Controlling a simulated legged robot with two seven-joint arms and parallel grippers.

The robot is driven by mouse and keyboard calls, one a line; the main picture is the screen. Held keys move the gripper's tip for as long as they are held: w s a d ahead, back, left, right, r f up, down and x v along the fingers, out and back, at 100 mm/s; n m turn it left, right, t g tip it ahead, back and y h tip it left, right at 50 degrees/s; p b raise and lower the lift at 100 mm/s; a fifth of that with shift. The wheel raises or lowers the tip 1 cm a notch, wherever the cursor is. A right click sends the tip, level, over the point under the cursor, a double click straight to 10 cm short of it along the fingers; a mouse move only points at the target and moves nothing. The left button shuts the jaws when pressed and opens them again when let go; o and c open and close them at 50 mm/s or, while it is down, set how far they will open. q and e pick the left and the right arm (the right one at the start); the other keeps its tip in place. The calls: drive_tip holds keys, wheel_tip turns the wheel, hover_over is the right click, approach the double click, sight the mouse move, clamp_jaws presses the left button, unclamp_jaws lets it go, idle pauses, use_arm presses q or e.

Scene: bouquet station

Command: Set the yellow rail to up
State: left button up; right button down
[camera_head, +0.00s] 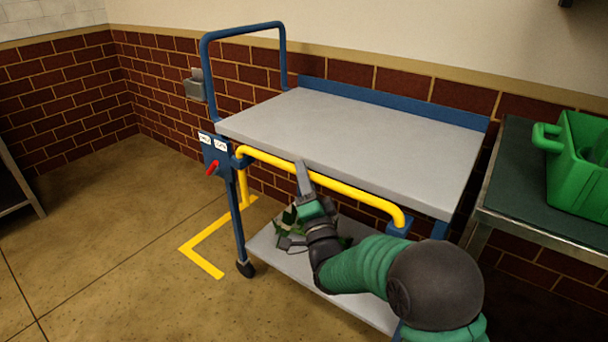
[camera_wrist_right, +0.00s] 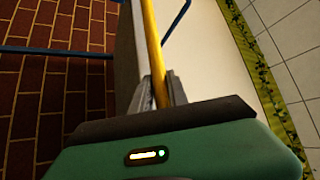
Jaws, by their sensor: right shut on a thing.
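The yellow rail (camera_head: 352,192) runs along the front long side of a blue and grey cart, just below its top shelf. Its left end meets a blue bracket, and its right end bends down into a blue mount. My right gripper (camera_head: 303,180) is at the middle of the rail. In the right wrist view, the yellow rail (camera_wrist_right: 152,45) passes between the fingers of my right gripper (camera_wrist_right: 160,92), which are shut on it. My left gripper is not in view.
The cart's grey top shelf (camera_head: 350,135) is empty. A red lever (camera_head: 212,168) sits on a blue panel at the cart's left corner. A green crate (camera_head: 580,165) stands on a table (camera_head: 520,160) at right. Yellow tape (camera_head: 205,262) marks open floor at left.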

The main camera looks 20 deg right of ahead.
drive_tip(key=shift+f, duration=0.25)
idle(0.5)
wheel_tip(320, 180, up, 14)
drive_tip(key=p, duration=0.8)
drive_tip(key=shift+d+r, duration=0.1)
drive_tip(key=c, duration=1.6)
unclamp_jaws()
drive_tip(key=shift+o, duration=0.2)
